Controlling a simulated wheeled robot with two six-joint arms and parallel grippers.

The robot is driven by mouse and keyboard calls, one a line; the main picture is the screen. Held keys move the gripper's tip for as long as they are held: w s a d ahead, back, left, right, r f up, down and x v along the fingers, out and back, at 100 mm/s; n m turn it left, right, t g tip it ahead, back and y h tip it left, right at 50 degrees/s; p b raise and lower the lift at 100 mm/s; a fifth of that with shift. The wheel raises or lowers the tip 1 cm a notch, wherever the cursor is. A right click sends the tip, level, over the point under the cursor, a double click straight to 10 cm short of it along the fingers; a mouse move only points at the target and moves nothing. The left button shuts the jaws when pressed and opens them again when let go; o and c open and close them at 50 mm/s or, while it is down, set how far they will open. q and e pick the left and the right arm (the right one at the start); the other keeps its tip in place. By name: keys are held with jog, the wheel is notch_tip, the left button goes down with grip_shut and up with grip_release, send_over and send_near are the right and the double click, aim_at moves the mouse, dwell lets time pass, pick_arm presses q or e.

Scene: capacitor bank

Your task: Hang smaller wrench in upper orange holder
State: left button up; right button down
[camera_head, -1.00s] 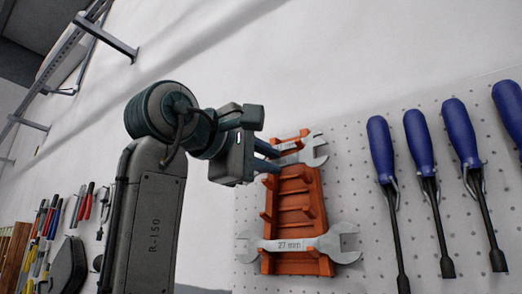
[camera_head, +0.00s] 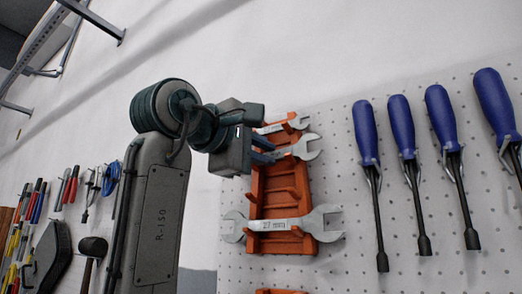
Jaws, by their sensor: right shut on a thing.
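The upper orange holder (camera_head: 272,211) is fixed to the white pegboard and has several stepped slots. A large wrench marked 27 mm (camera_head: 277,225) lies level across its lower end. A smaller wrench (camera_head: 305,148) lies across its upper part, its open jaw pointing right. My right gripper (camera_head: 264,151) comes from the left and is shut on this wrench's left part, which the fingers partly hide. Whether the wrench rests in a slot, I cannot tell. Another small wrench (camera_head: 300,123) shows at the holder's top. My left gripper is not in view.
Several blue-handled screwdrivers (camera_head: 402,125) hang on the pegboard right of the holder. The top of another orange piece (camera_head: 280,291) shows below it. More tools hang at the far left. Bare wall lies above.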

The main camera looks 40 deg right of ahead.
jog(key=shift+f, duration=0.1)
jog(key=c, duration=1.6)
grip_release()
jog(key=o, duration=0.3)
jog(key=shift+d, duration=0.15)
jog(key=shift+w+d, duration=0.15)
jog(key=b+v, duration=0.9)
jog(key=v, duration=0.2)
jog(key=shift+b, duration=0.4)
